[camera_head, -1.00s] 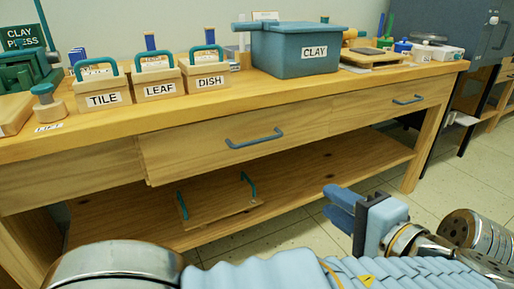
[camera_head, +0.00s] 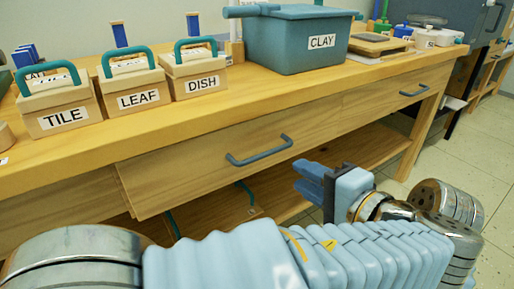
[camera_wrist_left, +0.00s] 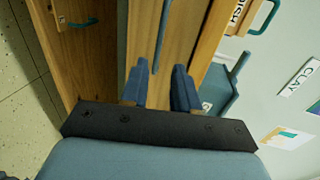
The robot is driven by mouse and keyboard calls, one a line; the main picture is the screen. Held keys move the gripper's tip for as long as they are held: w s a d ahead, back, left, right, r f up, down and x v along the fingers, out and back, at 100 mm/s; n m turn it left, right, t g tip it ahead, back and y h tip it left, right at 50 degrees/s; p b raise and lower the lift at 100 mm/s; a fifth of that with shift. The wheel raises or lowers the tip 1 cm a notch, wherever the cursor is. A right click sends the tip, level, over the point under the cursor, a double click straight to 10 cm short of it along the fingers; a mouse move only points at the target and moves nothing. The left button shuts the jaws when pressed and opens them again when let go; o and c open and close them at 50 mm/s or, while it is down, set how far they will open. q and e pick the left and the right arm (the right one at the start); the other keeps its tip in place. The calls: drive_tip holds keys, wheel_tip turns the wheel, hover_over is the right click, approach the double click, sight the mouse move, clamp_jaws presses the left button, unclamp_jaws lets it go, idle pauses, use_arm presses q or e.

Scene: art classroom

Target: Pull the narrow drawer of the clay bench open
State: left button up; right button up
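The wooden clay bench (camera_head: 80,158) crosses the head view. Its middle drawer (camera_head: 190,168) has a blue-grey bar handle (camera_head: 258,151); its front stands slightly proud at the left edge. A second drawer (camera_head: 375,105) to the right looks shorter in the picture, with its own blue handle (camera_head: 414,90). My left gripper (camera_head: 304,178) is in front of the bench, right of and below the middle handle. In the left wrist view its two blue fingers (camera_wrist_left: 158,76) are apart, and a bar handle (camera_wrist_left: 161,38) lines up with the gap. Contact cannot be told. My right gripper is out of view.
Boxes marked TILE (camera_head: 60,110), LEAF (camera_head: 135,92) and DISH (camera_head: 200,80) and a blue CLAY bin (camera_head: 285,45) stand on the benchtop. Open tiled floor (camera_head: 470,150) is at right.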

sight(266, 156)
use_arm(q)
drive_tip(key=b+x, duration=0.1)
drive_tip(key=x, duration=1.2)
drive_tip(key=shift+b, duration=0.4)
clamp_jaws()
